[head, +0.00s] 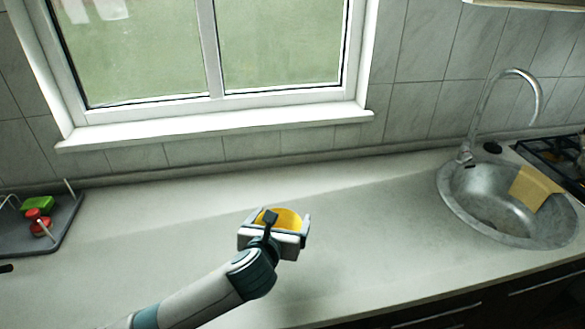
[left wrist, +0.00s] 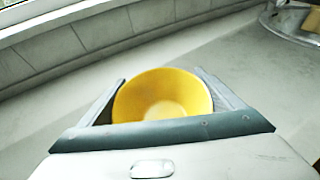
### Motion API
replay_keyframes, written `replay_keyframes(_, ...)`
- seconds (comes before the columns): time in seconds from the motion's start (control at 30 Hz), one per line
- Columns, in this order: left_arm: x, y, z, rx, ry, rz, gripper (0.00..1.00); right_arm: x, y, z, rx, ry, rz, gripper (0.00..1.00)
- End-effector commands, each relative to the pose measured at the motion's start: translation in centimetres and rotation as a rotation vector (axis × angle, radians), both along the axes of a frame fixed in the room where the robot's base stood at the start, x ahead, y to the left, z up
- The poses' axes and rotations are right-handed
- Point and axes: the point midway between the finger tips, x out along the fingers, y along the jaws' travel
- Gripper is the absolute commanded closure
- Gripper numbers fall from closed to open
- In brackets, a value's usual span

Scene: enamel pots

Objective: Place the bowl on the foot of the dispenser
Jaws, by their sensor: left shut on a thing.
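A yellow bowl (head: 286,218) is between the fingers of my left gripper (head: 276,222) in the head view, over the middle of the counter. In the left wrist view the bowl (left wrist: 162,96) shows its open inside toward the camera, with a finger of the left gripper (left wrist: 165,97) at each side. The gripper is shut on the bowl. Whether the bowl's underside touches the counter is hidden. I see no dispenser in either view. My right gripper is not in view.
A grey tray (head: 66,232) with a green item (head: 38,205) and red items (head: 40,228) is at the left. A metal sink (head: 462,207) with a tap (head: 505,85) and a yellow cloth (head: 535,188) is at the right. The counter (head: 370,215) between is clear.

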Motion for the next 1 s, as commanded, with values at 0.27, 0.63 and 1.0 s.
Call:
replay_keyframes(0.27,0.4,1.0,1.3,-0.005,-0.003,0.012,0.45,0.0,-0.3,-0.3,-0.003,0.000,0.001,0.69)
replay_keyframes(0.63,0.9,7.1,10.0,-0.025,-0.006,0.068,0.45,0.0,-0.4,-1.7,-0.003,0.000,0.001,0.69)
replay_keyframes(1.0,-1.6,12.0,16.9,-0.004,-0.003,0.110,0.45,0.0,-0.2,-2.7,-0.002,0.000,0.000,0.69)
